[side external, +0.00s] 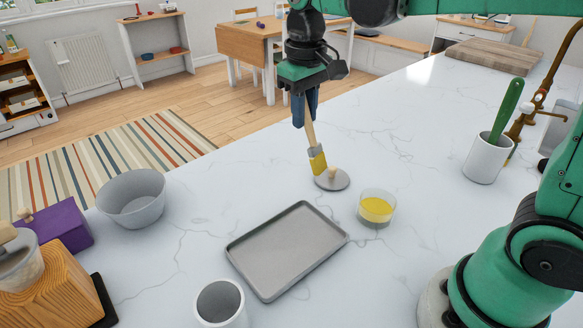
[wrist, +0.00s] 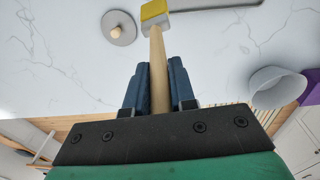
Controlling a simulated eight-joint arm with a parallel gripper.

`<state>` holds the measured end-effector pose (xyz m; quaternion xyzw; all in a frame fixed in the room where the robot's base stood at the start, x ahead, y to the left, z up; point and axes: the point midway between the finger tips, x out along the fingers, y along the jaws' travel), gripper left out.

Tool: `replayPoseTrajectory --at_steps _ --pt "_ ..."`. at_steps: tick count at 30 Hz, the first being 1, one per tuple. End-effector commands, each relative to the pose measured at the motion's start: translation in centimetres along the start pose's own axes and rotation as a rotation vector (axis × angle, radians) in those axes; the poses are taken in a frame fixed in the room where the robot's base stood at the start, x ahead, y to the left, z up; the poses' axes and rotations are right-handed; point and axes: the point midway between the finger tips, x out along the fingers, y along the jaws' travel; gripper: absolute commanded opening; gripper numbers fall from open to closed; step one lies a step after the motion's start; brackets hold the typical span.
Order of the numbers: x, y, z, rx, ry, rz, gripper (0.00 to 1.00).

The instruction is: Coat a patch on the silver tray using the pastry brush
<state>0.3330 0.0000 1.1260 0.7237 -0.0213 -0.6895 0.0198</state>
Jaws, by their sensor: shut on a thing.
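My gripper (side external: 306,108) is shut on the wooden handle of the pastry brush (side external: 312,140). It holds the brush bristle end down above the counter; the yellow bristle end (side external: 317,159) appears near the round grey lid. In the wrist view, the brush (wrist: 157,62) runs between the two blue fingers of my gripper (wrist: 159,85). The silver tray (side external: 285,248) lies flat and empty at the front middle of the counter. The tray's edge (wrist: 215,5) shows at the top of the wrist view. A glass bowl of yellow liquid (side external: 376,207) stands right of the brush.
A grey lid with a wooden knob (side external: 332,180) lies beside the bowl. A large grey bowl (side external: 133,198) and a white cup (side external: 221,303) stand to the left. A white crock (side external: 487,157) holds a green-handled tool at right. A purple box (side external: 62,224) sits far left.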

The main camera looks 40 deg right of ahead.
Motion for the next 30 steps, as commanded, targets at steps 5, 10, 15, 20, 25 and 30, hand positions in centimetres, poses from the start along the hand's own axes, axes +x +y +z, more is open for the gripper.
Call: replayPoseTrajectory --at_steps 5,10,15,20,25,30 --pt "0.0 0.0 0.0 0.0 0.0 0.0 0.0" --pt "0.2 0.0 0.2 0.008 0.003 -0.019 0.0" --pt "1.2 -0.3 1.1 0.05 0.023 -0.116 0.0" --pt "2.0 -0.7 1.8 0.081 0.036 -0.192 0.0" --pt "2.2 -0.8 1.9 0.088 0.04 -0.211 0.0" --pt "2.1 -0.8 1.9 0.088 0.04 -0.21 0.0"
